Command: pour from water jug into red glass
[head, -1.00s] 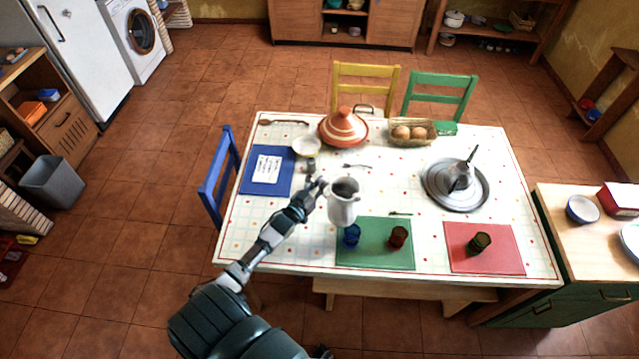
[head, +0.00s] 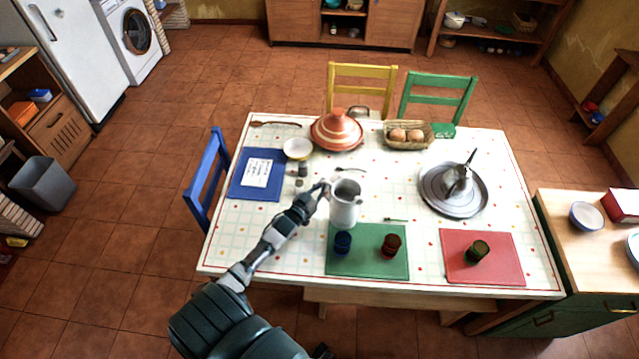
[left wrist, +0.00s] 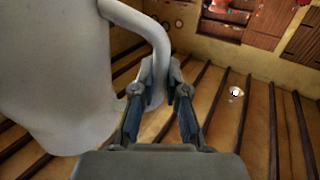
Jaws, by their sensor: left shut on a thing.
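The water jug (head: 345,207) is white and stands upright, just behind the green mat (head: 368,263). My left gripper (head: 325,189) is shut on its handle, at the jug's left side. In the left wrist view the jug (left wrist: 60,70) fills the left, and its curved handle lies between the fingers (left wrist: 160,88). The red glass (head: 391,245) stands on the green mat's right part, to the right of and nearer than the jug. A blue glass (head: 343,242) stands on the same mat, close in front of the jug. My right gripper is not in view.
A green glass (head: 478,251) stands on the red mat (head: 500,268) to the right. A metal tray (head: 433,201) holds a metal pot. A tagine (head: 337,130), a bread basket (head: 405,143) and a white bowl (head: 297,149) stand towards the back.

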